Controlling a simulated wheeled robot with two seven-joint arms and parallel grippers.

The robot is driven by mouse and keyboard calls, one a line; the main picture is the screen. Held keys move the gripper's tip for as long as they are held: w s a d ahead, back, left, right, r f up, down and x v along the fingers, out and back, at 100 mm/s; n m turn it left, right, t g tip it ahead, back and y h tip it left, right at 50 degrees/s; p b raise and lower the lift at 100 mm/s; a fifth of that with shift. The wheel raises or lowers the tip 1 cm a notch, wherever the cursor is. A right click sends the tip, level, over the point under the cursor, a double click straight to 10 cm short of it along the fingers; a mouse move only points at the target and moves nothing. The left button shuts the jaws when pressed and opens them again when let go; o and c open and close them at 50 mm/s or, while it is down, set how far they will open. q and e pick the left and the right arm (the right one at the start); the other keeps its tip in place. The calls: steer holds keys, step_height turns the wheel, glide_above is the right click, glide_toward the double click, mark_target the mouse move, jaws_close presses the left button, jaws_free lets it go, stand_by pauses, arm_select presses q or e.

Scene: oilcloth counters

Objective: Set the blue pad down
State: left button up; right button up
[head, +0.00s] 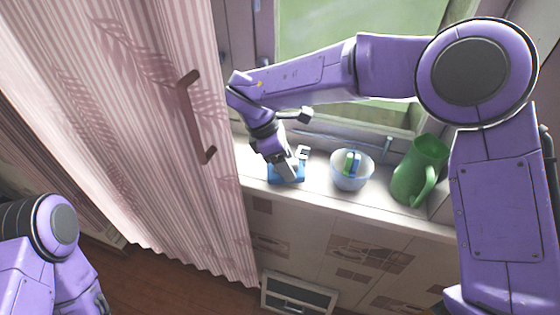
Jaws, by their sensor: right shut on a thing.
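The blue pad (272,175) is at the left part of the white ledge below the window, close to the curtain-like pink panel. My right gripper (292,172) reaches down to it from above and is shut on it, hiding part of its top. The pad looks level and at or just above the ledge surface; I cannot tell whether it touches. My left arm shows at the lower left, but its gripper is out of view.
A white bowl (349,182) holding a green and blue item (352,163) stands right of the pad. A green pitcher (418,172) stands farther right. The pink leafy panel with a brown handle (190,112) borders the ledge (315,185) on the left. Some ledge between pad and bowl is clear.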

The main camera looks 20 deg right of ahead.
mark_target(272, 170)
steer(key=shift+f, duration=0.7)
steer(key=o, duration=0.9)
steer(key=shift+a, duration=0.1)
steer(key=shift+o, duration=0.2)
steer(key=shift+r, duration=0.1)
steer(key=b+v, duration=0.1)
steer(key=v, duration=0.6)
steer(key=shift+a+r, duration=0.1)
steer(key=shift+r, duration=0.1)
